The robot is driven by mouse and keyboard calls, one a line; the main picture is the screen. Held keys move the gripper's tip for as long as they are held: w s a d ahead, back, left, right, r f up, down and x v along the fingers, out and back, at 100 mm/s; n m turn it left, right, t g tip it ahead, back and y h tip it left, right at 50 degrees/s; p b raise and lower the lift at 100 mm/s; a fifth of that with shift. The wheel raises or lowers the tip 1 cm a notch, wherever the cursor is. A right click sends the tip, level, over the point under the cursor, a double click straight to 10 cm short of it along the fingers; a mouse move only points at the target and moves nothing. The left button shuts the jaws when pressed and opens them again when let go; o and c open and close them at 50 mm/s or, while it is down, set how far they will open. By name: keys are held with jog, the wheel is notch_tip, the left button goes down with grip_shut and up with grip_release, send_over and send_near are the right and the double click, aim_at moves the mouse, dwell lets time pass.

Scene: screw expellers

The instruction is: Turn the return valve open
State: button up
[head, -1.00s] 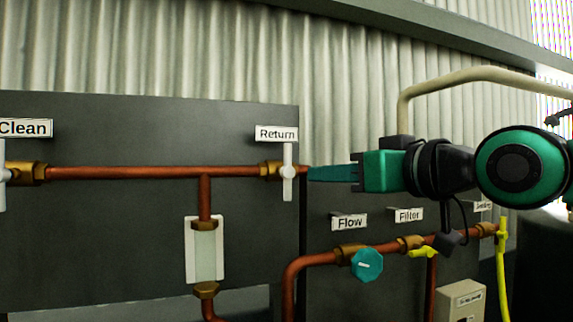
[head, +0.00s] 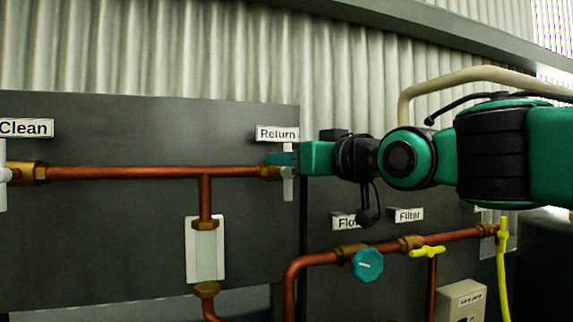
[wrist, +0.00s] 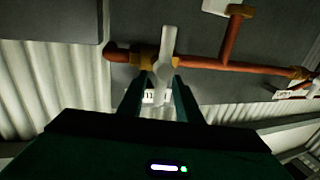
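The return valve has a white lever handle (head: 288,188) standing vertical, across the copper pipe, below the "Return" label (head: 277,133). My gripper (head: 282,158) reaches in from the right at the handle's upper half and hides part of it in the head view. In the wrist view, my gripper (wrist: 161,85) has its two teal fingers apart, one on each side of the white handle (wrist: 168,45). A gap shows between the left finger and the handle; whether the right finger touches it I cannot tell.
The copper pipe (head: 140,172) runs left to the "Clean" valve (head: 28,173). Below my arm are the blue "Flow" knob (head: 367,265) and the yellow "Filter" handle (head: 428,252). A beige pipe (head: 402,110) passes behind my arm.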

jog(key=shift+w+a, duration=0.1)
jog(key=shift+w, duration=0.05)
grip_shut()
